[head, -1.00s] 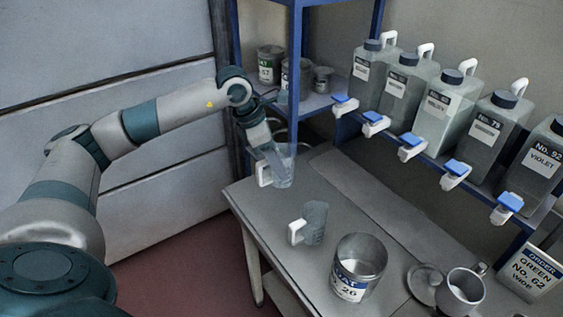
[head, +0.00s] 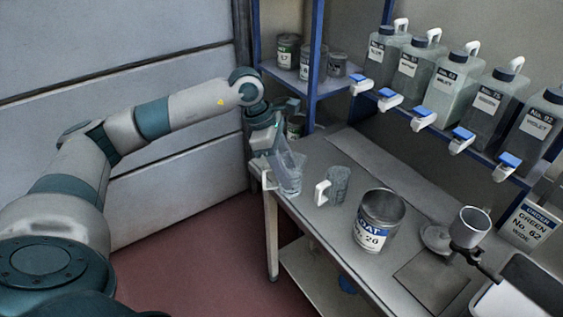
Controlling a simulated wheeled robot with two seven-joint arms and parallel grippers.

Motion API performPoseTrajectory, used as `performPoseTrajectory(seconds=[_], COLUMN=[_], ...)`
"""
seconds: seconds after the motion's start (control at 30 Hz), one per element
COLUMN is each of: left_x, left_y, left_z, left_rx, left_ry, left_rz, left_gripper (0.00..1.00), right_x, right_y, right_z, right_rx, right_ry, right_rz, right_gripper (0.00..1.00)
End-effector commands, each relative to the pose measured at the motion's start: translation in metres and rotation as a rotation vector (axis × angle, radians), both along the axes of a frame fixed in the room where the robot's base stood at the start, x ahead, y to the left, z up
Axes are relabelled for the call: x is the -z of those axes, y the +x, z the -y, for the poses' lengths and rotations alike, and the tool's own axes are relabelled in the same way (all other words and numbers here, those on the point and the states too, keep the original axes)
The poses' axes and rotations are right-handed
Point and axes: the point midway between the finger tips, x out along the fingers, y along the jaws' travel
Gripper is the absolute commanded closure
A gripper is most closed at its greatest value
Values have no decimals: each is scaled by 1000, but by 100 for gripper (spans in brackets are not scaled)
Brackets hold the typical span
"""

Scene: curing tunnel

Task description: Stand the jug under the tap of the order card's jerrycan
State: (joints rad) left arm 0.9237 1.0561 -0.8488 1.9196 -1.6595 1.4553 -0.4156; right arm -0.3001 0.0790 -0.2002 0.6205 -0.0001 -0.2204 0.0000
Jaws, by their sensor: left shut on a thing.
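My left gripper (head: 275,147) is shut on a clear jug (head: 290,182) with a white handle, at the near left end of the bench (head: 308,208). I cannot tell whether the jug touches the bench. A second, smaller clear jug (head: 338,182) with a white handle stands to its right. Several grey jerrycans (head: 439,88) with white taps and blue tops (head: 425,118) line the shelf at upper right. The order card (head: 528,222) reads GREEN, No. 62, WIDE. My right gripper is out of view.
An open tin (head: 380,220) stands mid-bench. Right of it are a round dish (head: 435,238), a metal cup (head: 471,227) by a dark arm-like part, and a white-and-black item (head: 515,292). More tins (head: 313,64) stand on the back shelf. The bench strip below the taps looks clear.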

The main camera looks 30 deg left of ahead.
Motion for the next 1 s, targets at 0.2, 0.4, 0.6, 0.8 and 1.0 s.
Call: performPoseTrajectory(seconds=[0.2,0.4,0.6,0.8,1.0], left_x=[5,9,13,13,10], left_y=[-10,-22,-45,-76,-101], left_z=[19,40,72,103,119], left_rx=[181,407,792,1296,1733], left_ry=[3,4,4,3,0], left_rz=[-3,-3,0,4,1], left_gripper=[75,75,75,75,75], right_x=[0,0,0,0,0], right_y=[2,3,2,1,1], right_z=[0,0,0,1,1], right_rx=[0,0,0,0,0], right_ry=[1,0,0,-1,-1], right_rz=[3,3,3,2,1], right_gripper=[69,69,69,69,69])
